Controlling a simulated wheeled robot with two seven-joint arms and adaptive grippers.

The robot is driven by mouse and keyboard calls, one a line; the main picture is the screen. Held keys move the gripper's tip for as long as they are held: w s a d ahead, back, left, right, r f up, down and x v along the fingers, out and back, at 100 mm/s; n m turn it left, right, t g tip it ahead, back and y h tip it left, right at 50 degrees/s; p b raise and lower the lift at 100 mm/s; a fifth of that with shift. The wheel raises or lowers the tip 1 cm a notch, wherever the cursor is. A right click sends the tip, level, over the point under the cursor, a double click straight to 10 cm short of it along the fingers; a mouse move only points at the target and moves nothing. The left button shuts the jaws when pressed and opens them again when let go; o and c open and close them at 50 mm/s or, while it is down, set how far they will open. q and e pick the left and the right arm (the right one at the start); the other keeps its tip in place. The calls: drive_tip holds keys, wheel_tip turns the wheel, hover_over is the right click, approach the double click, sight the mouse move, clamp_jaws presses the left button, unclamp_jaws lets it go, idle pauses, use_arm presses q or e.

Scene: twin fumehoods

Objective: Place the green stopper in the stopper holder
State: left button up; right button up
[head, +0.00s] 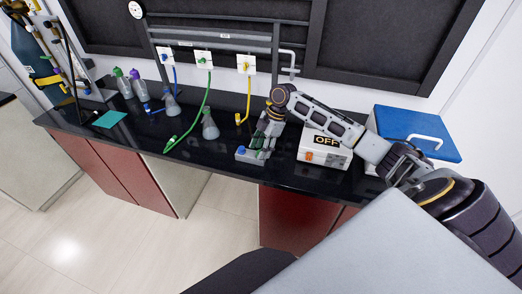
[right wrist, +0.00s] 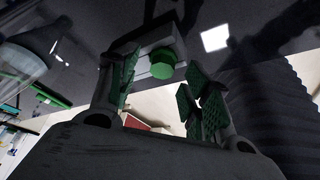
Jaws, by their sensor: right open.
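The stopper holder (head: 243,154) is a small grey block on the black worktop, below my right gripper in the head view. In the right wrist view the holder (right wrist: 132,47) lies just beyond my fingers, with the round green stopper (right wrist: 153,64) on it. I cannot tell how deep the stopper sits. My right gripper (head: 264,141) points down over the holder and partly hides it. In the right wrist view its green-padded fingers (right wrist: 158,78) are apart, with a clear gap between them and the stopper at the far end of that gap. My left gripper is not in view.
A conical flask (head: 210,127) stands left of the holder and another (head: 171,104) further left. Green (head: 203,110) and yellow (head: 246,100) hoses hang nearby. A white box marked OFF (head: 318,156) and a blue-lidded box (head: 415,128) stand to the right.

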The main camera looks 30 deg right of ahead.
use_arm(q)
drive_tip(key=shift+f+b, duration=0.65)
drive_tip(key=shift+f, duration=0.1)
use_arm(e)
drive_tip(key=v, duration=1.2)
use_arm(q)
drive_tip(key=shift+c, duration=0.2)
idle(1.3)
